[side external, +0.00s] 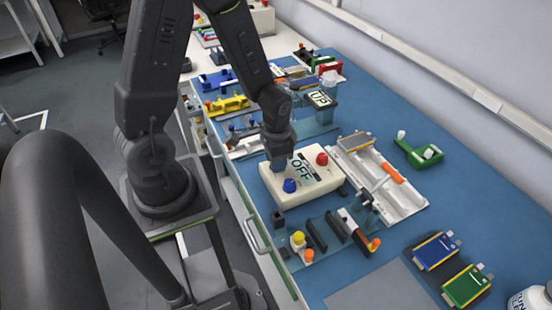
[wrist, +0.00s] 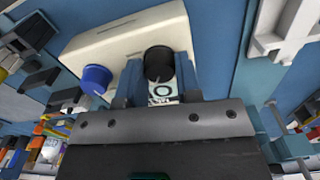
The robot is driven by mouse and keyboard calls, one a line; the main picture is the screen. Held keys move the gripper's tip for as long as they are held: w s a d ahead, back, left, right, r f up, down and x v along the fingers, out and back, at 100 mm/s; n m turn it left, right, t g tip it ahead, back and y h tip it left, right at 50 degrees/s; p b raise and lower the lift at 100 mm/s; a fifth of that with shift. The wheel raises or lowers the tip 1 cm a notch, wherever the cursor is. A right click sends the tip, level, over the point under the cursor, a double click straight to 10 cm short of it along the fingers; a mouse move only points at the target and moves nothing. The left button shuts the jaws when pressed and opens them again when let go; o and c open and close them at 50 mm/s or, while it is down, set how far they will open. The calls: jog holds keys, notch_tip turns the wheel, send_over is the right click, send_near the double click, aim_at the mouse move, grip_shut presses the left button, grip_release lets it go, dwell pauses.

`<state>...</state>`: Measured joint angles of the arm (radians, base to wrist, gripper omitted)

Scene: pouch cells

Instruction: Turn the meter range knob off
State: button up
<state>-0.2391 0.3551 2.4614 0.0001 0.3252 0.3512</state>
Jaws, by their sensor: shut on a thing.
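The meter is a cream box (side external: 298,193) on the blue bench; its dark-edged panel shows the letters "OFF" (side external: 303,169). It has a blue knob or terminal (side external: 290,186) and a red one (side external: 322,158). In the wrist view the meter (wrist: 115,40) lies ahead of my gripper, with the blue terminal (wrist: 96,79) to the left. The black range knob (wrist: 158,62) stands between my gripper's two blue-grey fingers (wrist: 160,82), which are shut on it. In the side view my gripper (side external: 279,160) reaches down onto the meter's far left part and hides the knob.
A white tray (side external: 405,208) with an orange-ended tool stands right of the meter. Small fixtures with coloured knobs (side external: 300,245) stand close in front. Blue and green pouch cells (side external: 436,251) lie at front right. A grey mat (side external: 380,290) is bare.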

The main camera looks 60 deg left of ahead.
jog(key=n, duration=0.6)
jog(key=shift+n, duration=0.4)
dwell(0.3)
jog(key=o, duration=0.9)
notch_tip(320, 180, up, 14)
jog(key=shift+f, duration=0.1)
dwell(0.3)
